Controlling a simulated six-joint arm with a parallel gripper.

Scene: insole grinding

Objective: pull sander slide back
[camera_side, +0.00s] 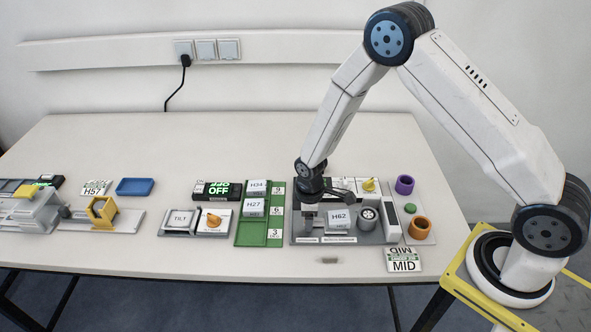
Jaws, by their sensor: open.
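The grey sander station (345,239) stands at the right part of the table. A pale block labelled H62 (341,217) sits on it, beside a round grey drum (368,214). A yellow knob (369,185) is at its back. My gripper (309,222) points down over the left end of the station, just left of the H62 block. It is open. Its fingertips are small here, and I cannot tell whether they touch the slide or a handle. My wrist hides part of the station's back left.
A green rack (274,232) with blocks H34 (257,187) and H27 (254,206) stands close on the left. Purple (404,185) and orange (419,228) cups stand right. A MID card (404,262) lies at the front edge. The table's back is clear.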

